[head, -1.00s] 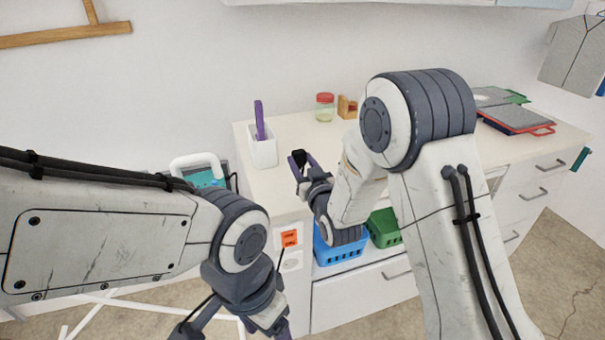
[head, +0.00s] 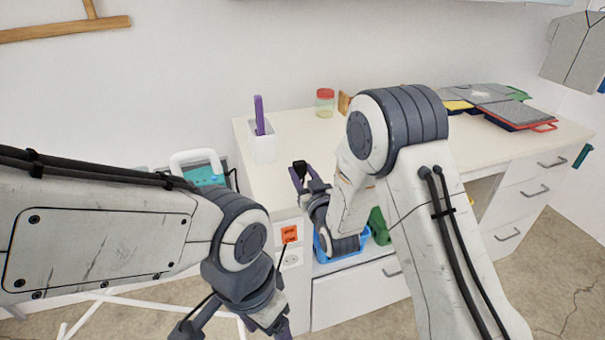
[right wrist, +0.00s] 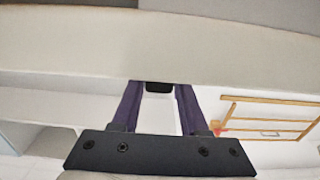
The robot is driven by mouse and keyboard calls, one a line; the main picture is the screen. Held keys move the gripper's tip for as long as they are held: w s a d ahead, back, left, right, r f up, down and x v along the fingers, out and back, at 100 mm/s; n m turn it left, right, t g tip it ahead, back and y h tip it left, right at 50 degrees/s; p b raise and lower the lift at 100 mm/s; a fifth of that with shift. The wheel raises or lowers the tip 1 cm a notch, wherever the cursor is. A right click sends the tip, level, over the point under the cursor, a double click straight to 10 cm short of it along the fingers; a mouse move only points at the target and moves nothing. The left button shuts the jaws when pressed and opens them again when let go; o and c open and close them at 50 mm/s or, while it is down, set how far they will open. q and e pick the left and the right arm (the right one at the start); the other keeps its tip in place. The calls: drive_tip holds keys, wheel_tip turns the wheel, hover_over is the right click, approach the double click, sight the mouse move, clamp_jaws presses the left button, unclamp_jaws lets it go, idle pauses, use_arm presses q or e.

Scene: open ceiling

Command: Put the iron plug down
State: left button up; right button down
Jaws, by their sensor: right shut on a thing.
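The iron plug (head: 301,164) is a small black piece held above the counter near its left front part. My right gripper (head: 299,174) is shut on it. In the right wrist view the plug (right wrist: 160,87) sits between the purple fingertips, partly hidden by a pale edge. The iron (head: 206,174), turquoise with a white handle, stands left of the counter, partly hidden by my left arm. My left gripper (head: 278,328) is low at the bottom edge, cut off by the frame, so its opening is unclear.
The white counter (head: 290,130) has clear space around the plug. A white holder (head: 263,149) with a purple item stands at its left, and a red-lidded jar (head: 325,103) at the back. An orange socket (head: 289,234) is on the front. A blue basket (head: 352,248) is below.

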drive_tip(key=shift+c, duration=2.1)
unclamp_jaws()
